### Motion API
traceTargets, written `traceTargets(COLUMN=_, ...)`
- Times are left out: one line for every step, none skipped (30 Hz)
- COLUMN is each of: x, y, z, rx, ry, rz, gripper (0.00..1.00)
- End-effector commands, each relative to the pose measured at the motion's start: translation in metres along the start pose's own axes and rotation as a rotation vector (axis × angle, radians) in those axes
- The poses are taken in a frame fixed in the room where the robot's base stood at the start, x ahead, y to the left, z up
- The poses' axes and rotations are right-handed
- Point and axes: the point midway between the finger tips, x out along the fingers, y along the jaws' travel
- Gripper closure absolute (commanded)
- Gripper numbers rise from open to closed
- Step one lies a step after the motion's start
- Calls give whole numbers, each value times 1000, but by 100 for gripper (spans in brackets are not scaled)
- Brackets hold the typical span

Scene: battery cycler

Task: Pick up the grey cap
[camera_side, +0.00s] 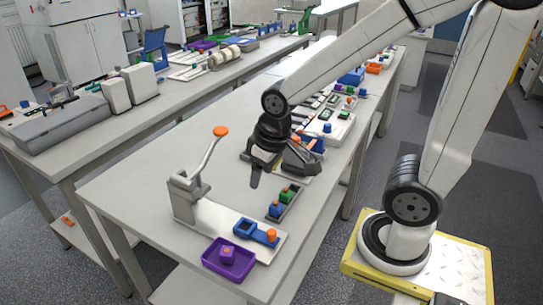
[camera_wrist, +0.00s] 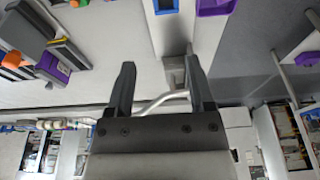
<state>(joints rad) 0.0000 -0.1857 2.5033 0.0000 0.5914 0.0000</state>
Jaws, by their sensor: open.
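I cannot make out the grey cap for certain in either view; it may be small or hidden behind my gripper. My gripper (camera_side: 283,172) hangs above the middle of the near bench, its dark fingers apart and pointing down. In the wrist view my gripper (camera_wrist: 161,82) also shows two dark fingers spread wide, with nothing held between them. A grey lever press (camera_side: 188,192) with a curved arm and orange knob (camera_side: 221,131) stands left of my gripper. Its bent metal lever (camera_wrist: 160,102) appears beyond the fingers in the wrist view.
A purple tray (camera_side: 213,263) with a purple block sits at the bench's front. A blue holder (camera_side: 245,229) and an orange-topped piece are beside it. A narrow rack (camera_side: 275,216) holds blue and green blocks below my gripper. More fixtures (camera_side: 340,127) stand behind. The bench's left part is clear.

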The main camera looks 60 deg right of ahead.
Motion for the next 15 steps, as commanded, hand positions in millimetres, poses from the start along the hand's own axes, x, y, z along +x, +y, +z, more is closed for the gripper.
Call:
traceTargets(x=-6, y=0, z=-2, rx=0, ry=3, rz=0, gripper=32)
traceTargets(x=-10, y=0, z=-4, rx=0, ry=5, rz=0, gripper=32)
traceTargets(x=-15, y=0, z=-5, rx=0, ry=4, rz=0, gripper=32)
traceTargets(x=-19, y=0, z=-5, rx=0, ry=4, rz=0, gripper=32)
traceTargets(x=-22, y=0, z=-6, rx=0, ry=4, rz=0, gripper=32)
traceTargets(x=-27, y=0, z=-7, rx=0, ry=4, rz=0, gripper=32)
traceTargets(x=-29, y=0, z=-7, rx=0, ry=2, rz=0, gripper=32)
traceTargets(x=-32, y=0, z=-8, rx=0, ry=3, rz=0, gripper=32)
traceTargets(x=-36, y=0, z=-9, rx=0, ry=3, rz=0, gripper=32)
traceTargets(x=-39, y=0, z=-10, rx=0, ry=2, rz=0, gripper=32)
traceTargets(x=-41, y=0, z=-10, rx=0, ry=2, rz=0, gripper=32)
traceTargets(x=-45, y=0, z=-11, rx=0, ry=2, rz=0, gripper=32)
traceTargets(x=-48, y=0, z=-12, rx=0, ry=2, rz=0, gripper=32)
traceTargets(x=-51, y=0, z=-13, rx=0, ry=3, rz=0, gripper=32)
traceTargets(x=-52, y=2, z=-15, rx=21, ry=-1, rz=0, gripper=32)
